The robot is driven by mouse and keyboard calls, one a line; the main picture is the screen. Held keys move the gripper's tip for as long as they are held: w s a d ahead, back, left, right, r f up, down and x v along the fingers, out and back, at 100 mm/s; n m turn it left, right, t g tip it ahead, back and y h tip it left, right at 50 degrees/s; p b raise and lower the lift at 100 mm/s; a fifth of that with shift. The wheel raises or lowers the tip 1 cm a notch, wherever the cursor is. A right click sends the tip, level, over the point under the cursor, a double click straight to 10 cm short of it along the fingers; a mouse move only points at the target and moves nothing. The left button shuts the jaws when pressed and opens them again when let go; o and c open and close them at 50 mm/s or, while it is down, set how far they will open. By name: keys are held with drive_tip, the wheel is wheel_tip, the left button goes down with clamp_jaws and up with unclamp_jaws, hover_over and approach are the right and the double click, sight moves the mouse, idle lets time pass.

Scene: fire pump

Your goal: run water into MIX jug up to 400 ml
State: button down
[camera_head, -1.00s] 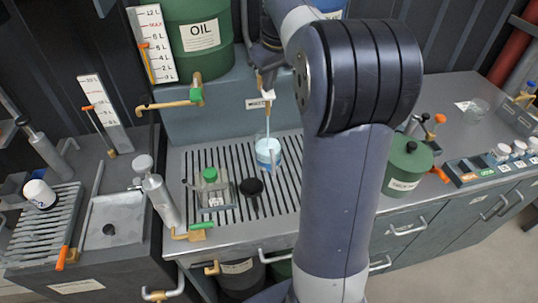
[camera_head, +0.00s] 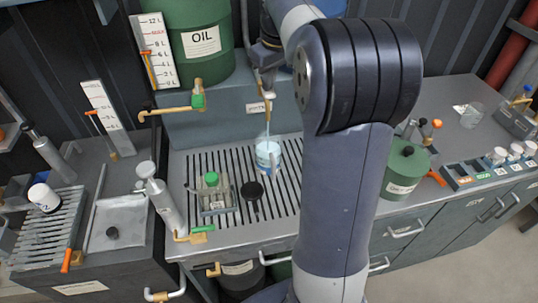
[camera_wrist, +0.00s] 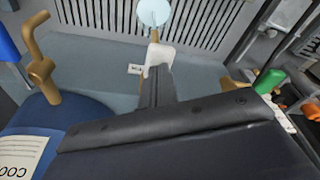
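The jug (camera_head: 268,158) stands upright on the slatted drain grate (camera_head: 228,166), below a brass tap (camera_head: 264,98). A thin pale stream runs from the tap into it, and pale blue water shows inside. Its marks and lettering are too small to read. The jug's round top also shows in the wrist view (camera_wrist: 153,12). My gripper (camera_wrist: 157,78) is beside the tap, with its dark fingers together. A pale piece, perhaps the tap's handle, shows at the fingertips; I cannot tell whether they touch it. My arm hides part of the tap area in the head view.
A green-capped square jar (camera_head: 214,192) and a round black item (camera_head: 253,189) stand left of the jug on the grate. The OIL drum (camera_head: 203,42) and its brass tap (camera_head: 178,108) are at the back left. A green can (camera_head: 404,168) stands right of my arm.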

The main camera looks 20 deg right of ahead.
wheel_tip(320, 180, up, 3)
drive_tip(key=shift+f+p, duration=0.1)
drive_tip(key=shift+p, duration=0.75)
drive_tip(key=s+r, duration=0.1)
drive_tip(key=s+r+p, duration=0.2)
drive_tip(key=r, duration=0.1)
drive_tip(key=shift+a, duration=0.3)
drive_tip(key=shift+f, duration=0.1)
